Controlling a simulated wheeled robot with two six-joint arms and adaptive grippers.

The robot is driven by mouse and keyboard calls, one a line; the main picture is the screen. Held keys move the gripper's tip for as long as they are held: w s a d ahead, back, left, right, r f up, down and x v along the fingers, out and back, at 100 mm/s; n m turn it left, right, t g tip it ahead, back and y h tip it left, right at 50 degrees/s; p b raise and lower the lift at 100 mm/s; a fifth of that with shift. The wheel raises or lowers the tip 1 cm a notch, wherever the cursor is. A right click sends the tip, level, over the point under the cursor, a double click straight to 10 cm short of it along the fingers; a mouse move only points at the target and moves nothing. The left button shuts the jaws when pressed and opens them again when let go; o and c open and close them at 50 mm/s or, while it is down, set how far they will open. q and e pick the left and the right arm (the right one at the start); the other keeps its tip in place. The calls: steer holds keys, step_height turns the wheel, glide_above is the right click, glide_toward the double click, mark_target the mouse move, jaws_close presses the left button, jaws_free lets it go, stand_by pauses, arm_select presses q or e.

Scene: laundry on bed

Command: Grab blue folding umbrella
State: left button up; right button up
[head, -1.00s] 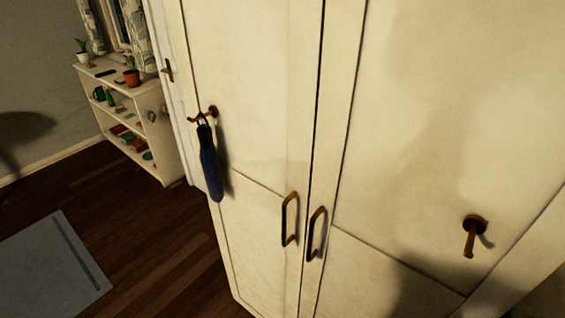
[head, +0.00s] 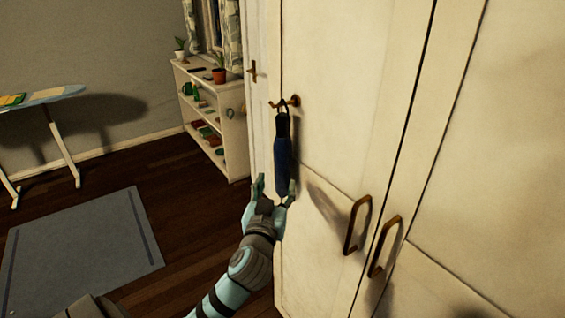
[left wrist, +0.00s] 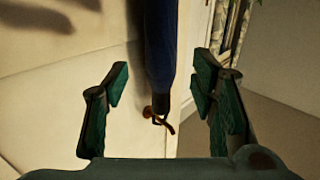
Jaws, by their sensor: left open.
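The blue folding umbrella (head: 282,160) hangs by its dark loop from a brass hook (head: 292,101) on the cream wardrobe door, in the head view. My left gripper (head: 274,188) is open at its lower end, with a finger to either side in the picture. In the left wrist view the umbrella (left wrist: 161,45) runs down from the top edge between the two open fingers (left wrist: 160,88), touching neither that I can see. The hook (left wrist: 157,115) shows beyond the umbrella's dark end. My right gripper is in neither view.
The wardrobe (head: 335,140) has two handles (head: 357,225) right of the umbrella. A white shelf (head: 212,125) with plants stands behind to the left. An ironing board (head: 40,97) stands at the far left, and a grey rug (head: 80,245) lies on the open floor.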

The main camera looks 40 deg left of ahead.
mark_target(281, 166)
arm_select(q)
steer(key=x, duration=0.9)
steer(key=shift+w+a+p, duration=0.2)
steer(key=shift+a+p, duration=0.05)
steer(key=shift+p, duration=0.05)
steer(key=shift+w+a, duration=0.15)
steer(key=shift+w, duration=0.15)
steer(key=c, duration=1.2)
steer(key=shift+r, duration=0.15)
